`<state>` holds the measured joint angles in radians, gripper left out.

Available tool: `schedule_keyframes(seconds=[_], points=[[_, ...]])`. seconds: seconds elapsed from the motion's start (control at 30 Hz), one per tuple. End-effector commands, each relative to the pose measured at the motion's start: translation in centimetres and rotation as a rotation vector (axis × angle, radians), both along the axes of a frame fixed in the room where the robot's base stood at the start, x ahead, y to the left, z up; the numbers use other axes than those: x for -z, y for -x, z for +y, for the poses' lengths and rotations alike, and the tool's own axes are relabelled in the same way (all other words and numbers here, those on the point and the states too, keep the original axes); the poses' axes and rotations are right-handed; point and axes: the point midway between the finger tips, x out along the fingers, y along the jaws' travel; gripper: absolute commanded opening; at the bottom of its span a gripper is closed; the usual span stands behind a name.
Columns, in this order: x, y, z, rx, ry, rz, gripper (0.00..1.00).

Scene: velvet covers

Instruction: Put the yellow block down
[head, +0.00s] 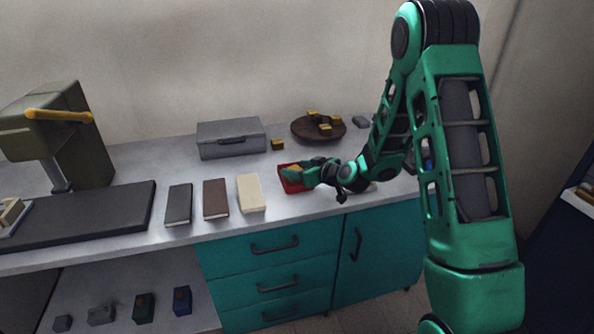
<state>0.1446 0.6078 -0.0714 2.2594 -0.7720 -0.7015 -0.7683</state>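My gripper (292,173) reaches in from the right, low over a small red tray (288,188) on the counter. A yellow block (295,168) shows in part at my fingertips, over or in the tray. My fingers hide much of the block and the tray. I cannot tell whether the fingers are closed on the block or whether it touches the tray floor. Another yellow block (277,145) lies behind, beside the grey case. Several more yellow blocks (324,127) are on a round brown board (301,133).
Cream (251,193), brown (215,199) and dark grey (179,205) book-like slabs lie left of the tray. A grey case (230,139) stands behind them. A green press-like machine (62,140) and a dark mat (90,213) fill the left side. Bare counter lies in front of the case.

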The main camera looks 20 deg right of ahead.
Motion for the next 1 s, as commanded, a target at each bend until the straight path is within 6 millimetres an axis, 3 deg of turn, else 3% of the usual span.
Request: schedule_keyframes(seconds=[0.33, 0.8, 1.0], points=[[-0.5, 0.7, -0.4, 0.002, -0.001, 0.001, 0.57], [-3.8, 8.1, -3.4, 0.004, -0.001, 0.000, 0.57], [-4.6, 9.8, -4.0, 0.000, -0.001, 0.000, 0.57]])
